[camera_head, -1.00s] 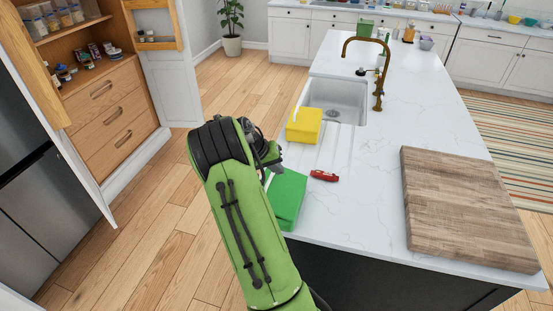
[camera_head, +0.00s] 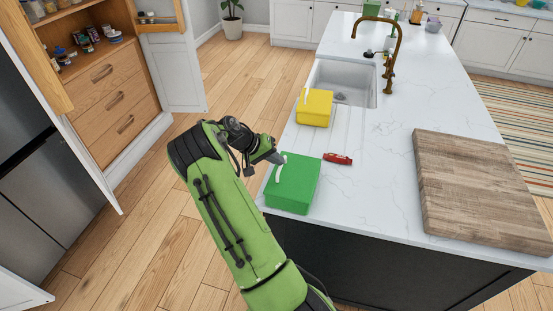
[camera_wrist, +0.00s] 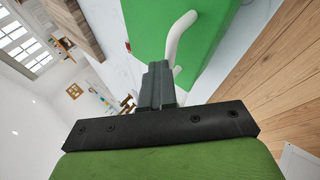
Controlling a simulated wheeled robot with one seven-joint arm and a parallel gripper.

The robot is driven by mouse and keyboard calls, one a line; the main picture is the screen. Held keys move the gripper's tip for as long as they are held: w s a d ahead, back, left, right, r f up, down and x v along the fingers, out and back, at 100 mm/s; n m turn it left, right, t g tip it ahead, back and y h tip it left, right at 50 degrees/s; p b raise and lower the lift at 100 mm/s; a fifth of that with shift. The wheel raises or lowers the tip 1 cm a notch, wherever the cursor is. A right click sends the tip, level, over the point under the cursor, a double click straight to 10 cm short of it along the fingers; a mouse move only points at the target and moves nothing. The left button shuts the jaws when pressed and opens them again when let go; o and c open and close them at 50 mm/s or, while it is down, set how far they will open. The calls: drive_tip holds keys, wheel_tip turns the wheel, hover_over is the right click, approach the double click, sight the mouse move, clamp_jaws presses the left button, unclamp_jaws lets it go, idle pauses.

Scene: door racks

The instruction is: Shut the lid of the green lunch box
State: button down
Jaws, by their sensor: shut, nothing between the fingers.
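The green lunch box (camera_head: 298,184) stands on the white counter near its front left corner. Its lid looks down on the box, and I see no gap. A white handle (camera_head: 281,166) shows at its left side; the box (camera_wrist: 208,50) and handle (camera_wrist: 179,35) fill the upper middle of the wrist view. My gripper (camera_head: 279,158) is at the box's upper left edge, close to the handle. In the wrist view its fingers (camera_wrist: 158,84) are together and empty, just by the handle. I cannot tell whether they touch it.
A yellow box (camera_head: 314,108) with a white handle stands behind, beside the sink (camera_head: 345,82). A red pocketknife-like item (camera_head: 338,158) lies right of the green box. A large wooden board (camera_head: 480,190) covers the counter's right. Open floor lies to the left.

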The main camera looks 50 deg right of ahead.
drive_tip(key=shift+w+a+f, duration=0.1)
drive_tip(key=shift+a+f, duration=0.1)
drive_tip(key=shift+f, duration=0.15)
drive_tip(key=shift+r, duration=0.15)
drive_tip(key=d+r+p+v, duration=0.1)
drive_tip(key=p+v, duration=0.1)
drive_tip(key=v, duration=1)
drive_tip(key=shift+r, duration=0.15)
